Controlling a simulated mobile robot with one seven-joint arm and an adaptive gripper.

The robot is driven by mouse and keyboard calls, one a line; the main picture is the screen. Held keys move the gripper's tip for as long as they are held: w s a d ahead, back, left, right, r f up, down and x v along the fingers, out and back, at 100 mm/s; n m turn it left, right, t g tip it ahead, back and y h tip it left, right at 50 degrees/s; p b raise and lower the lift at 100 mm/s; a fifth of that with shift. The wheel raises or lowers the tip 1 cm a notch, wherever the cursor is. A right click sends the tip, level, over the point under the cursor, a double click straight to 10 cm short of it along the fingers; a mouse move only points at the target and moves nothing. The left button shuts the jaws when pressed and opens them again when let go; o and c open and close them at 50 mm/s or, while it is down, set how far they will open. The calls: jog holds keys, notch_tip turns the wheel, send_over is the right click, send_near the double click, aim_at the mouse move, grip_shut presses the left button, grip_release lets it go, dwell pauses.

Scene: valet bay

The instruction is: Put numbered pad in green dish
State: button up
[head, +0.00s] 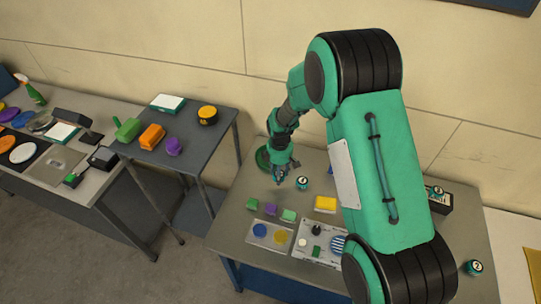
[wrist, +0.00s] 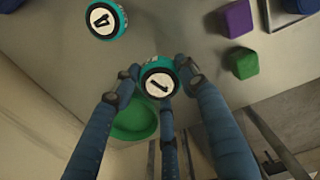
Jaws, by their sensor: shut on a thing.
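My gripper (wrist: 160,76) is shut on a teal-rimmed pad (wrist: 159,86) with a white face marked 1. The fingers close around its sides. The green dish (wrist: 130,128) shows behind the fingers, just below and left of the held pad in the wrist view, and partly hidden by them. In the head view the dish (head: 262,160) lies at the back left of the table, beside my gripper (head: 281,178). There the held pad cannot be made out. Another pad (wrist: 105,19), marked 4, sits apart on the table; it also shows in the head view (head: 302,183).
More numbered pads (head: 474,267) are at the right. A separate dark table (head: 190,125) stands left, across a gap.

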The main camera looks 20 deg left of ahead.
jog(key=shift+a, duration=0.1)
dwell(0.3)
jog(key=w+a, duration=0.2)
jog(key=w, duration=0.2)
jog(key=w+a+f+p, duration=0.1)
jog(key=w+a, duration=0.2)
jog(key=w, duration=0.2)
jog(key=w+a, duration=0.3)
jog(key=w, duration=0.1)
jog(key=shift+w+f, duration=0.25)
jog(key=shift+w, duration=0.1)
jog(key=shift+f+p, duration=0.55)
jog(key=shift+f, duration=1.2)
jog(key=shift+f, duration=0.15)
jog(key=o, duration=0.6)
jog(key=shift+c, duration=0.2)
jog(key=o, duration=0.4)
